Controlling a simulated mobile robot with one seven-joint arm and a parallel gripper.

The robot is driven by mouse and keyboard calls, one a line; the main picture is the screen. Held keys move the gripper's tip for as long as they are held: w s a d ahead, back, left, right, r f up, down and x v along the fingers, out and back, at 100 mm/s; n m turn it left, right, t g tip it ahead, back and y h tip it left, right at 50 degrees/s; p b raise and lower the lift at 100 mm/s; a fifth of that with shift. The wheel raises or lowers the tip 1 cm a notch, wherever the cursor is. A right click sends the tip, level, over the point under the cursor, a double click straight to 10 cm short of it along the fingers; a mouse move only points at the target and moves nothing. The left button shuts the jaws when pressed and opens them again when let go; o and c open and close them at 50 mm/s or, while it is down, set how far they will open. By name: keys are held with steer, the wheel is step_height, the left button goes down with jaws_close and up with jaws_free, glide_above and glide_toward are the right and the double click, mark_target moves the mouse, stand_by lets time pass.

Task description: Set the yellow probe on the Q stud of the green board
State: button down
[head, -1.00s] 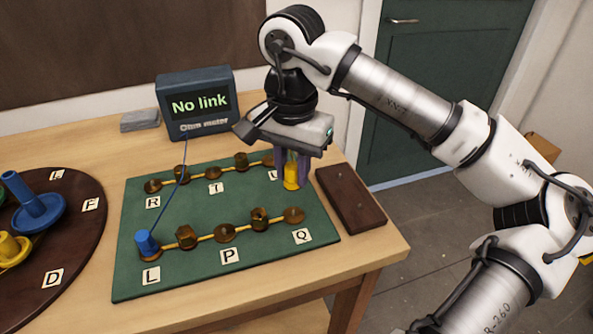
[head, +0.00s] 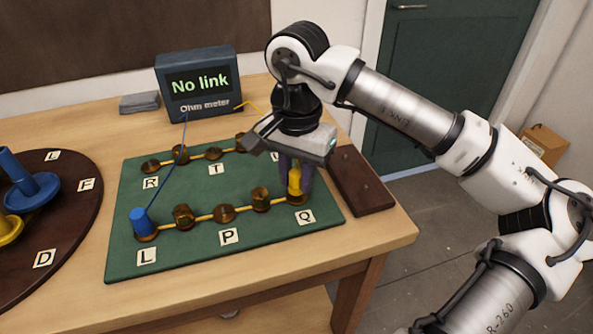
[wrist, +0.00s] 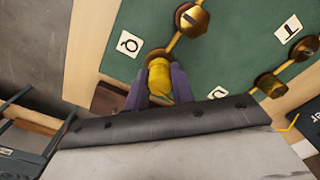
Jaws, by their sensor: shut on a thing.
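My gripper (head: 296,182) is shut on the yellow probe (head: 295,180), which is upright. The probe is at the Q stud (head: 297,200), at the near right end of the green board (head: 190,258); its lower end appears to meet the stud, though contact is hard to tell. In the wrist view, the yellow probe (wrist: 159,80) sits between my purple fingers (wrist: 160,88), with the Q label (wrist: 129,43) beside it. The blue probe (head: 141,222) stands on the L stud. The Ohm meter (head: 197,82) reads "No link".
A dark brown block (head: 360,182) lies right of the board, close to my gripper. A dark round turntable (head: 75,222) with blue and yellow spools is at left. A grey block (head: 139,102) lies by the meter. Studs and brass links line the board.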

mark_target(297, 173)
steer(key=shift+f+b, duration=0.6)
steer(key=c, duration=1.1)
jaws_free()
step_height(297, 173, up, 14)
steer(key=shift+f, duration=0.1)
steer(key=shift+p, duration=0.3)
